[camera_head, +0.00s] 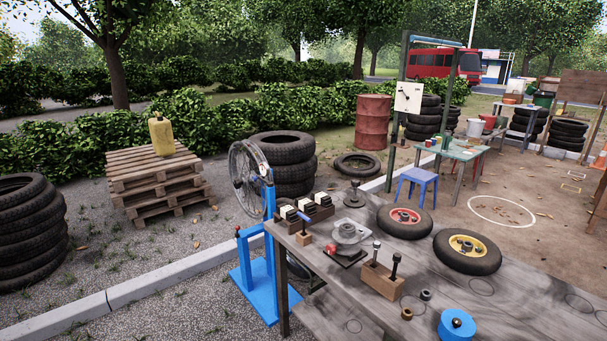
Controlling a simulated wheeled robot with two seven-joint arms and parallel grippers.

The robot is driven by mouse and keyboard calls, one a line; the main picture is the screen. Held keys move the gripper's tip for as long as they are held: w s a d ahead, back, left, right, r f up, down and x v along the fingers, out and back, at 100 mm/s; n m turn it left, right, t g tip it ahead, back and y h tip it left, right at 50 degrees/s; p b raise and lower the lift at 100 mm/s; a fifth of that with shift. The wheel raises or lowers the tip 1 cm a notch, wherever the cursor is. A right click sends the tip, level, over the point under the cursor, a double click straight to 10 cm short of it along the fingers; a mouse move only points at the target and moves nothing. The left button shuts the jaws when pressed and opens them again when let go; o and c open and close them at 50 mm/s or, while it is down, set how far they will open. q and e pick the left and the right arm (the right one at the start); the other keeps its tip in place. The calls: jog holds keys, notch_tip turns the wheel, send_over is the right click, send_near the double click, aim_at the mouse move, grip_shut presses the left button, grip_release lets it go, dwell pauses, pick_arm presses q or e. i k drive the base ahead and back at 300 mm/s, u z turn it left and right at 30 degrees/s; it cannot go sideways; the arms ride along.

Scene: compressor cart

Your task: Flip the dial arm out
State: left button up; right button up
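A blue stand (270,262) rises from the ground at the left end of the workbench and carries a spoked wheel (236,172), which stands upright. A short blue post (244,255) with a dark, red-marked top stands on the same base, left of the main upright. I cannot make out for sure which part is the dial arm or how it is turned; it is small or hidden here. Neither of my grippers shows in the head view.
The grey workbench (395,310) holds two small wheels with tyres (404,221), (467,251), a wooden block (381,280) with upright tools, a blue round part (457,325) and other small parts. Stacked tyres (284,172) stand behind the stand. Gravel lies open left of it.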

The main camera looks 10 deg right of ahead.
aim_at(266, 172)
jog(key=u, duration=0.5)
jog(key=i, duration=1)
jog(key=u, duration=0.25)
jog(key=i, duration=1.2)
jog(key=z, duration=0.3)
